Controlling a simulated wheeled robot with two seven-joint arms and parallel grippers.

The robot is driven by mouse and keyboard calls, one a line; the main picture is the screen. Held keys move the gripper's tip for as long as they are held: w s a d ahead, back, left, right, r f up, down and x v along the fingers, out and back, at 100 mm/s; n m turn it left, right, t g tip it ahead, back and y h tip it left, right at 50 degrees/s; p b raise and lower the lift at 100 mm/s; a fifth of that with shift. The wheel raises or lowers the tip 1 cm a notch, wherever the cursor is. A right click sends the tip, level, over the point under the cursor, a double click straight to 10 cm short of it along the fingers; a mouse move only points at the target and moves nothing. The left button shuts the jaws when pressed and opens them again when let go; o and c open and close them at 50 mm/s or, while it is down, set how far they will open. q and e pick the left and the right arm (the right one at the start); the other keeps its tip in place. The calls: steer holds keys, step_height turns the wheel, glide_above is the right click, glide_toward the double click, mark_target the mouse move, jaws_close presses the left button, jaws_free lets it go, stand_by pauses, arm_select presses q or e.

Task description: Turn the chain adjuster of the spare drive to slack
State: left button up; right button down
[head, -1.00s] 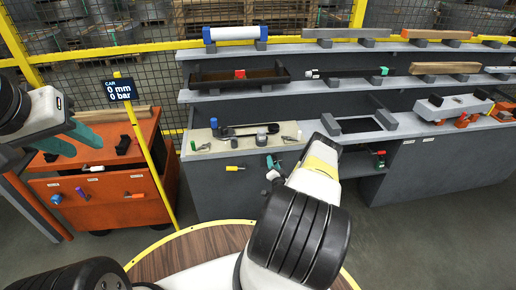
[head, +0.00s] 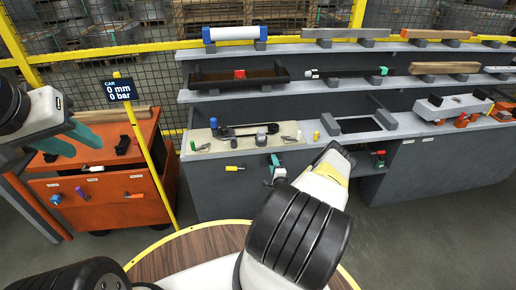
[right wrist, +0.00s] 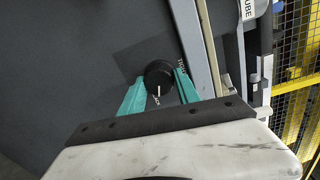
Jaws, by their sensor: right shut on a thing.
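The spare drive looks to be the dark chain loop (head: 240,130) on a beige plate on the grey bench. In the right wrist view the chain adjuster is a round black knob (right wrist: 158,76) with a white pointer line toward the picture's bottom. Lettering that looks like TIGHT is right of it; other lettering below it is partly covered. My right gripper (right wrist: 160,88) is shut on the knob, a teal finger on each side. In the head view my right gripper (head: 276,168) is at the bench front, partly hidden by my arm. My left gripper (head: 72,142) is open and empty.
An orange cabinet (head: 135,183) stands left, behind a yellow post with a sign (head: 119,90). Shelves with bars rise behind. Yellow fencing shows in the right wrist view (right wrist: 295,100).

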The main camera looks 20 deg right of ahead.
steer(key=shift+m, duration=0.8)
steer(key=c, duration=0.9)
jaws_free()
